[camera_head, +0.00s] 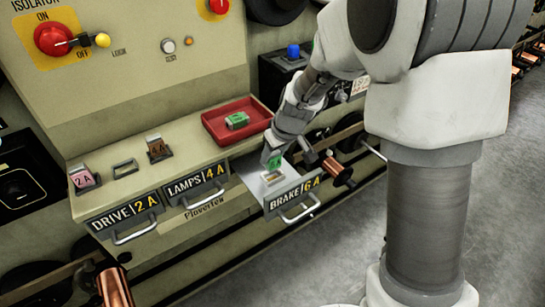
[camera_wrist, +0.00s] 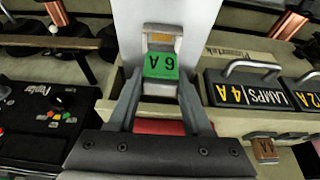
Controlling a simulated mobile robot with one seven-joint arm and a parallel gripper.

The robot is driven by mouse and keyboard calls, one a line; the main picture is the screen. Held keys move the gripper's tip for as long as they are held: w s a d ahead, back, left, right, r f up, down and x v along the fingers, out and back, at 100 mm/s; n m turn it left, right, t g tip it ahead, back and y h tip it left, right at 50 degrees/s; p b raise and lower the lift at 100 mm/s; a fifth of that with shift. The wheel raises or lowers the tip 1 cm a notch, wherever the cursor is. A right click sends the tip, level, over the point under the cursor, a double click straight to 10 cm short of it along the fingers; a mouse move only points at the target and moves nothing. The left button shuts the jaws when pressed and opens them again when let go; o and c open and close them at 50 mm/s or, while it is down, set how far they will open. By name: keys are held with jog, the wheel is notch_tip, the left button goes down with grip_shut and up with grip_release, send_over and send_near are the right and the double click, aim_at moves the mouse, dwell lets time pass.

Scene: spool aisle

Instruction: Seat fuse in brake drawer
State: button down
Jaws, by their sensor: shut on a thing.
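The brake drawer (camera_head: 257,184), labelled BRAKE 6 A, is pulled out from the bench front; its pale floor also shows in the wrist view (camera_wrist: 200,22). A green fuse (camera_head: 274,162) marked 6 A is between the fingers of my gripper (camera_head: 271,155). It shows upside down in the wrist view (camera_wrist: 161,67). My gripper (camera_wrist: 160,76) is shut on it, over the drawer. A pale-rimmed socket (camera_head: 272,179) with a tan inside lies in the drawer just below and in front of the fuse. I cannot tell whether the fuse touches the socket.
A red tray (camera_head: 212,128) holds another green fuse (camera_head: 237,121). A pink 2 A fuse (camera_head: 83,179), an empty frame (camera_head: 125,168) and a brown fuse (camera_head: 158,149) are on the bench top. The LAMPS drawer (camera_head: 196,187) and DRIVE drawer (camera_head: 124,215) are shut. A copper spool (camera_head: 338,171) is close right.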

aim_at(272, 164)
jog(key=shift+w+a+f, duration=0.15)
jog(key=shift+w, duration=0.05)
jog(key=shift+f+b, duration=0.55)
jog(key=shift+f, duration=1.45)
jog(key=shift+f, duration=0.15)
jog(key=shift+c, duration=1.7)
grip_release()
